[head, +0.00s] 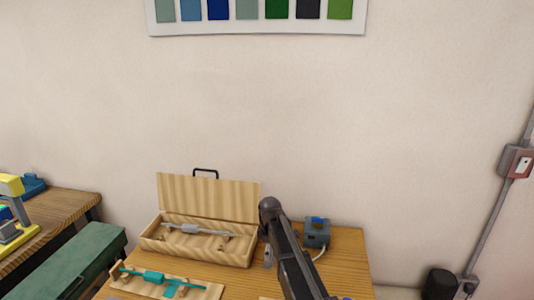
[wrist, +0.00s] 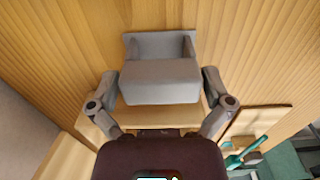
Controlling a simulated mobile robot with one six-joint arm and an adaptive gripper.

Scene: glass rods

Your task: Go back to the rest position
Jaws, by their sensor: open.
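In the wrist view my gripper (wrist: 160,76) is open, its two fingers wide apart. A grey block-like fixture (wrist: 160,88) with two upright walls shows between the fingers; I cannot tell whether they touch it. In the head view my dark arm rises at the right of the workbench and the fingers are mostly hidden.
An open wooden case (head: 200,250) holds a pale rod (head: 195,229). In front, a teal rod (head: 155,277) lies on a wooden holder (head: 205,291). A grey-blue device (head: 317,232) with a cable stands right of my arm. A green bench (head: 70,262) is at left.

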